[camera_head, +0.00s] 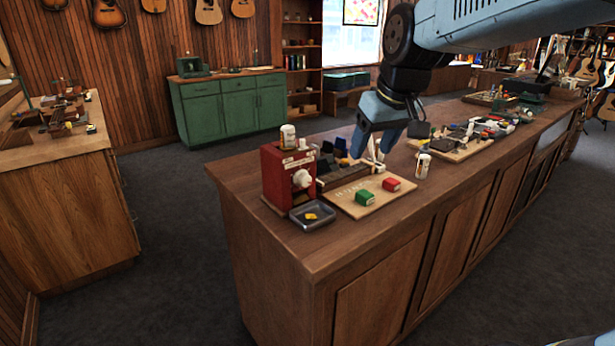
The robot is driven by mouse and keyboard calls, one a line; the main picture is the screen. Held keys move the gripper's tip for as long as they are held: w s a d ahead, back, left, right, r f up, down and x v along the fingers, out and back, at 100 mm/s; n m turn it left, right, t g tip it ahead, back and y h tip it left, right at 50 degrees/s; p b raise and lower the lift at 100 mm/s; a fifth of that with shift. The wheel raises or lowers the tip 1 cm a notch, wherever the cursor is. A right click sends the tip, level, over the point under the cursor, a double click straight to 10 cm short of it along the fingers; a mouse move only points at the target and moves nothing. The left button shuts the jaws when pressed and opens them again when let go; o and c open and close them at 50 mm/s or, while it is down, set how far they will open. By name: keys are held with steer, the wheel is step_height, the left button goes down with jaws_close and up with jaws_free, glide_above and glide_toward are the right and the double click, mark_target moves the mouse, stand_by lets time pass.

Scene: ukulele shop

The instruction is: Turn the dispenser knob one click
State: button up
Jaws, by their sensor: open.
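The dispenser is a red box (283,172) near the left end of the wooden counter. Its pale knob (302,178) is on the side facing the camera and stands free, with nothing touching it. A small dark tray (312,215) with a yellow piece in it sits below the knob. My gripper (370,150) hangs from the blue arm above the counter, to the right of the dispenser and higher than the knob. Its jaws are open and point downward. I see nothing held between them, though the fingertips are small in this view.
A wooden board (348,208) with a green block (364,197) and a red block (391,184) lies right of the tray. A white container (423,165) stands beyond it. Another container (288,137) is on top of the dispenser. The counter's front left corner is clear.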

mark_target(307, 176)
steer(key=w+a+f+n+g, duration=0.1)
steer(key=w+a+n, duration=0.2)
steer(key=w+a, duration=0.6)
steer(key=shift+y, duration=0.4)
steer(key=x, duration=1.4)
steer(key=shift+d, duration=0.1)
steer(key=shift+w, duration=0.15)
steer(key=c, duration=0.8)
